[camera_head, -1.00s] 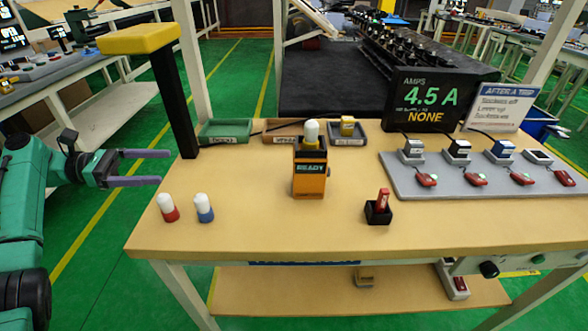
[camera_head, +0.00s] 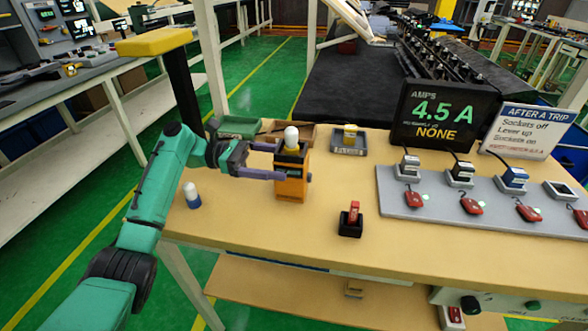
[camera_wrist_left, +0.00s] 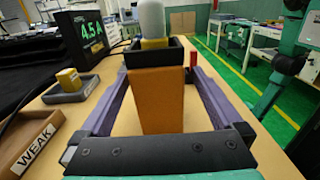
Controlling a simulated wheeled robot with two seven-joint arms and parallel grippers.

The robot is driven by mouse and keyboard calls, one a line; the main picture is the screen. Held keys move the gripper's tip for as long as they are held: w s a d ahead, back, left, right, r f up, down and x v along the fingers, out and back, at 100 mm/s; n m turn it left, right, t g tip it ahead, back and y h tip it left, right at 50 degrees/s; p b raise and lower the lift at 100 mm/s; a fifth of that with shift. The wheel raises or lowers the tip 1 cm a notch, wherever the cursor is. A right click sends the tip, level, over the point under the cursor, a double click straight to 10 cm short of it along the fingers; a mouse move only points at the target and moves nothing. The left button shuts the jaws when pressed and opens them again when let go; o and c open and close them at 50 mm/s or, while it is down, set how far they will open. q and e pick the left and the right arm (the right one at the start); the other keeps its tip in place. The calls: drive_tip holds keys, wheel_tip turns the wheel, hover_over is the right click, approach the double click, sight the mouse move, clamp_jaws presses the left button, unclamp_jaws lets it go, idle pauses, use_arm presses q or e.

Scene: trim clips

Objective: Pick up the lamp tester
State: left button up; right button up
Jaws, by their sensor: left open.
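The lamp tester (camera_head: 291,181) is an orange upright box with a dark top holder and a white-domed lamp (camera_head: 291,136) in it. It stands upright on the tan table. My left gripper (camera_head: 280,162) is open at the tester, level with its upper body. In the left wrist view the orange tester (camera_wrist_left: 162,100) stands between the two purple fingers, with a small gap visible on each side. The tester's front label is hidden or turned from clear view. My right gripper is not in view.
A blue-based lamp (camera_head: 192,196) stands by my left arm. A small black holder with a red piece (camera_head: 351,220) is to the right. Behind are trays, one with a yellow block (camera_head: 350,138). A grey socket board (camera_head: 430,207) fills the right. A yellow-topped post (camera_head: 155,42) rises at left.

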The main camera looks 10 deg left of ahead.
use_arm(q)
drive_tip(key=d+p, duration=0.1)
drive_tip(key=d, duration=0.3)
drive_tip(key=shift+w+d+f, duration=0.1)
drive_tip(key=shift+w+d, duration=0.05)
drive_tip(key=shift+d+f, duration=0.1)
drive_tip(key=shift+d, duration=0.4)
drive_tip(key=shift+a, duration=0.1)
clamp_jaws()
wheel_tip(320, 180, up, 20)
drive_tip(key=b, duration=0.2)
hover_over(308, 162)
drive_tip(key=a, duration=0.1)
drive_tip(key=shift+s+a+f, duration=0.1)
drive_tip(key=shift+s+f, duration=0.1)
drive_tip(key=shift+f, duration=1.8)
drive_tip(key=shift+s+a+f, duration=0.1)
drive_tip(key=shift+s+f, duration=0.1)
drive_tip(key=shift+f, duration=1.75)
drive_tip(key=shift+f+b, duration=0.85)
drive_tip(key=shift+f, duration=4.4)
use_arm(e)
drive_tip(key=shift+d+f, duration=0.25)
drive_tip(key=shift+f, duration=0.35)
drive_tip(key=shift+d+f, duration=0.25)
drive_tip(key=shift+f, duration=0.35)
use_arm(q)
drive_tip(key=shift+f, duration=0.3)
